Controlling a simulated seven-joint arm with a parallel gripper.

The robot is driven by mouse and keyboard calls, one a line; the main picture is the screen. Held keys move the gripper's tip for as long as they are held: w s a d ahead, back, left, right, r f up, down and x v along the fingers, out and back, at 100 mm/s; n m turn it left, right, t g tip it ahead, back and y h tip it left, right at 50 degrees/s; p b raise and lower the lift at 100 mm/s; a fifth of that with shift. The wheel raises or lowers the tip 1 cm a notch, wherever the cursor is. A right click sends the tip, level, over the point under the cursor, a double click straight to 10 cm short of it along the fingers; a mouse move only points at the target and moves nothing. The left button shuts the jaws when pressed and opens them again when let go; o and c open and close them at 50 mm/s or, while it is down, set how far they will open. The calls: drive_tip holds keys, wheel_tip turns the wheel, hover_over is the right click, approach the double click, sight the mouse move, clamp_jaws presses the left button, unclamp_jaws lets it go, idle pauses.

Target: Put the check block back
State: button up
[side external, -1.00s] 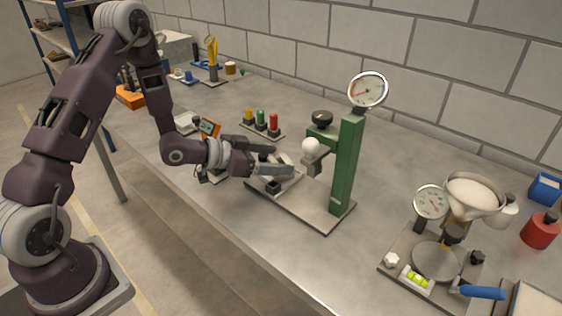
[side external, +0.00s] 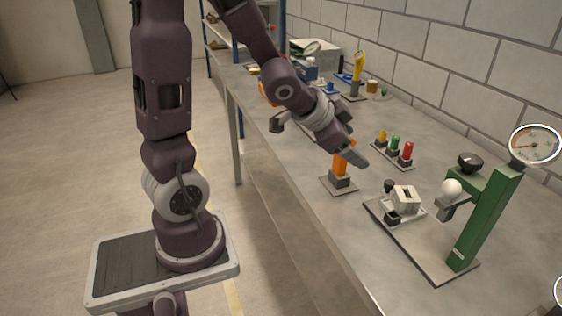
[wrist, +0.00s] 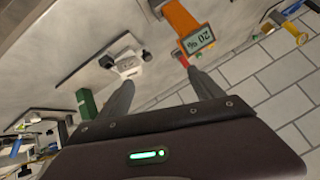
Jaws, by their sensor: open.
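A pale block (side external: 405,198), which looks like the check block, sits in a small tray on the base plate (side external: 425,245) of the green gauge stand (side external: 482,225). It also shows in the wrist view (wrist: 127,63), ahead of the left finger. My gripper (side external: 348,154) is open and empty, to the left of the block and above the bench, close to an orange meter (side external: 340,166) on a grey foot. In the wrist view the spread fingers (wrist: 160,78) have nothing between them. The orange meter (wrist: 185,22) there reads about 20 %.
A rack of yellow, green and red pegs (side external: 394,148) stands behind the meter. The gauge stand carries a white ball (side external: 452,188), a black knob (side external: 470,161) and a dial (side external: 535,144). Bare bench lies between the meter and stand. More items stand at the far end.

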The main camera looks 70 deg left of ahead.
drive_tip(key=s+d+r+n+g, duration=0.1)
drive_tip(key=s+d+r, duration=0.2)
drive_tip(key=s, duration=0.7)
drive_tip(key=s+d+r+n+g+h, duration=0.1)
drive_tip(key=s+d+r+n+g, duration=0.1)
drive_tip(key=s+d, duration=0.5)
drive_tip(key=s+r, duration=0.1)
drive_tip(key=s, duration=0.3)
drive_tip(key=shift+r+g, duration=0.3)
drive_tip(key=shift+r, duration=0.1)
